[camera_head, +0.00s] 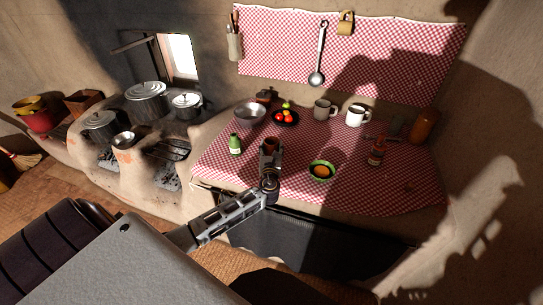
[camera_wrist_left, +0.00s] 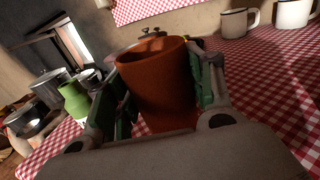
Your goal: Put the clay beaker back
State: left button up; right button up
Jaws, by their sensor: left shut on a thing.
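The clay beaker (camera_wrist_left: 158,85) is a reddish-brown cup with an open top, large in the left wrist view and tilted slightly there. My left gripper (camera_wrist_left: 160,92) is shut on it, with a finger on each side. In the head view my left gripper (camera_head: 271,152) is over the front part of the checked counter, and the beaker (camera_head: 270,143) shows small between its fingers. I cannot tell whether the beaker's base touches the cloth. My right gripper is not in view.
On the checked cloth (camera_head: 215,161), a green bottle (camera_head: 235,145) stands left of the beaker and a green bowl (camera_head: 322,171) to the right. Behind are a metal bowl (camera_head: 249,114), a dark fruit plate (camera_head: 286,118) and two mugs (camera_head: 324,109) (camera_head: 355,115). A sauce bottle (camera_head: 377,152) stands farther right.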

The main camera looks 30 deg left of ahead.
pick_arm(q)
jog(key=shift+f+b, duration=0.35)
jog(key=shift+f, duration=1.5)
jog(key=o, duration=1.1)
jog(key=shift+f, duration=0.1)
jog(key=shift+s+d, duration=0.1)
jog(key=v, duration=1.1)
jog(key=shift+s+d, duration=0.2)
jog(key=shift+s, duration=0.15)
